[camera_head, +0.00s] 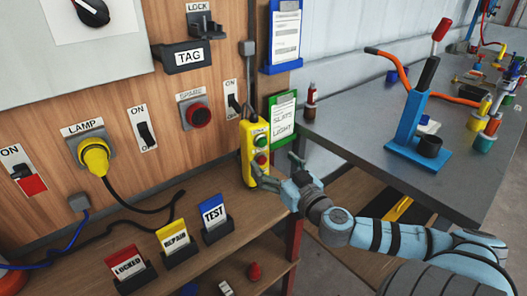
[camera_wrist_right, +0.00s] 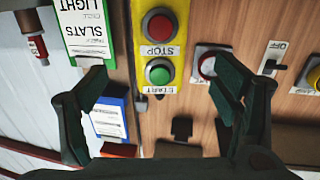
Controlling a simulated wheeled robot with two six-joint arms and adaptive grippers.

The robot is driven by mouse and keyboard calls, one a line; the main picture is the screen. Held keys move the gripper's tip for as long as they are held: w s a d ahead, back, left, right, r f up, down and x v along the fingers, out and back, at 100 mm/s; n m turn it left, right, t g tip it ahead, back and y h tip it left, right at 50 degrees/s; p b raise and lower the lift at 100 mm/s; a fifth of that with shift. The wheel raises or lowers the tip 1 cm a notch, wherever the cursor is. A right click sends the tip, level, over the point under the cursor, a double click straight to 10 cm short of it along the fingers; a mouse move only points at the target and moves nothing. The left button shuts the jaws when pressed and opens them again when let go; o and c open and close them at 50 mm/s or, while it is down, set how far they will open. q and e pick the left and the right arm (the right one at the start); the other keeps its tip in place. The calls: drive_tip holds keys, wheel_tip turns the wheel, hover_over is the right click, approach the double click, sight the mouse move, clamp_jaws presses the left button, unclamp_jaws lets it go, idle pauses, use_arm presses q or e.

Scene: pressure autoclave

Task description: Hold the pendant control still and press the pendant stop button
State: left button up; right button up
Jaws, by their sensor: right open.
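The yellow pendant control (camera_head: 247,163) hangs upright from a cable at the right edge of the wooden panel. It has a green button (camera_head: 260,140) above a red stop button (camera_head: 261,159). In the right wrist view the pendant (camera_wrist_right: 181,42) appears upside down, with the red stop button (camera_wrist_right: 160,25) labelled STOP and the green button (camera_wrist_right: 159,71) labelled START. My right gripper (camera_head: 274,163) is open in front of the pendant's lower part. In the wrist view its fingers (camera_wrist_right: 160,78) spread to either side of the pendant, with nothing held. My left gripper is out of view.
A green-framed card (camera_head: 282,122) hangs just right of the pendant, and a switch (camera_head: 233,104) sits to its left. A shelf below carries LOCKED (camera_head: 130,268), REPAIR (camera_head: 175,243) and TEST (camera_head: 214,217) cards. A grey table (camera_head: 362,135) with a blue stand (camera_head: 415,125) is at right.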

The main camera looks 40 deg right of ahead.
sight(260, 150)
drive_tip(key=w, duration=0.3)
drive_tip(key=w+d+b, duration=0.1)
drive_tip(key=w, duration=0.2)
drive_tip(key=w+d, duration=0.1)
drive_tip(key=w, duration=0.3)
drive_tip(key=shift+f, duration=0.15)
drive_tip(key=shift+w, duration=0.4)
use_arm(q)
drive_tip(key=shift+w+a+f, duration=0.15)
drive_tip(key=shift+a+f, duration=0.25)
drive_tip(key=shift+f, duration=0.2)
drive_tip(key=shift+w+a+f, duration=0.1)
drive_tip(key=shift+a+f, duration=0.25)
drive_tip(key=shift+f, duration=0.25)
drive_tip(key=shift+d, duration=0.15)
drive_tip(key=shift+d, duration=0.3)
use_arm(e)
drive_tip(key=c, duration=1.6)
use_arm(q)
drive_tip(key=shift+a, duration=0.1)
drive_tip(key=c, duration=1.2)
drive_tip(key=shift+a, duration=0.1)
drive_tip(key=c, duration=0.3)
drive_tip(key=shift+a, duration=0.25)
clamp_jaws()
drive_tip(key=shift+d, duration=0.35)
